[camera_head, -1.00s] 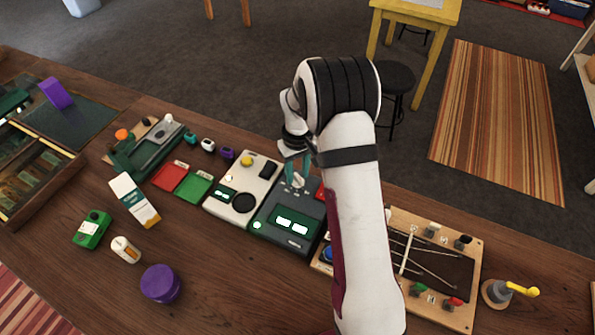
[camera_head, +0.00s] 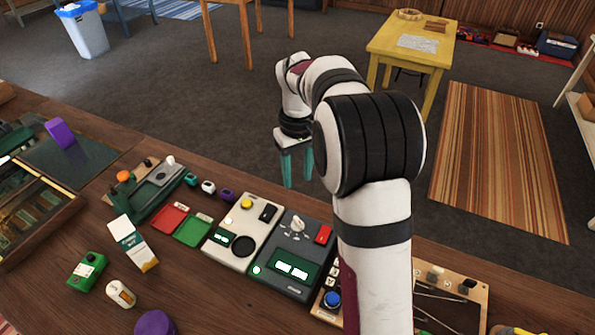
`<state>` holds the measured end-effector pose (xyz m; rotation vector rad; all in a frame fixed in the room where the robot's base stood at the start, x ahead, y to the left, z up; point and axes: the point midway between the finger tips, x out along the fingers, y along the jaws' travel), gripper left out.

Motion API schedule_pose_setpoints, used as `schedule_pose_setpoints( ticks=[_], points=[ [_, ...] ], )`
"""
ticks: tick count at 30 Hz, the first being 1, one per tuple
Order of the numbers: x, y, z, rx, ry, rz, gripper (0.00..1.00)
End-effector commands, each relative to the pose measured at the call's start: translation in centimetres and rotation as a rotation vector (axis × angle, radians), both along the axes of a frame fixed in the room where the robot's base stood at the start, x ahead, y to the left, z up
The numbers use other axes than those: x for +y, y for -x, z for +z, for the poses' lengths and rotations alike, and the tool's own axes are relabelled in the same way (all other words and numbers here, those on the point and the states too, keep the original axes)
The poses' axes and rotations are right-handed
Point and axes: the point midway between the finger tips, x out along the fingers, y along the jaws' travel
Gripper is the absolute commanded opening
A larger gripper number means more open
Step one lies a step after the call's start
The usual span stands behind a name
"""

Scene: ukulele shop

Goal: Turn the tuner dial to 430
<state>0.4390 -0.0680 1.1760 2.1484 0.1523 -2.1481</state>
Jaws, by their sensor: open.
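The tuner (camera_head: 294,255) is a dark grey-green box on the wooden bench, with two lit white displays whose digits I cannot read. Its dial (camera_head: 298,225) is a white knob near the top of the face, with small marks around it. A red button or block (camera_head: 323,235) sits to the right of the dial. My gripper (camera_head: 298,168) has teal fingers pointing down, apart from each other with nothing between them. It is raised above and behind the dial in the picture, not touching it. My arm covers the area right of the tuner.
A cream box (camera_head: 240,232) with a yellow knob stands directly left of the tuner. Red (camera_head: 170,218) and green (camera_head: 193,229) trays lie further left. A wooden board with a blue button (camera_head: 332,299) is at the right, partly behind my arm.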

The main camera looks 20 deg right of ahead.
Motion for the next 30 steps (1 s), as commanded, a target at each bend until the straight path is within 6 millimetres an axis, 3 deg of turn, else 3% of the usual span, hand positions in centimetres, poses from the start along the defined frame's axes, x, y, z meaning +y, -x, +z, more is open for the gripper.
schedule_pose_setpoints(
  ticks=[9, 12, 16, 30],
  points=[
    [0.0, 0.0, 0.4, 0.000, 0.000, 0.008, 0.45],
    [0.0, 0.2, 0.0, 0.001, 0.000, 0.116, 0.45],
    [0.0, 0.2, -1.0, 0.003, 0.000, 0.124, 0.45],
    [0.0, 0.3, -13.5, 0.004, 0.000, 0.121, 0.45]
  ],
)
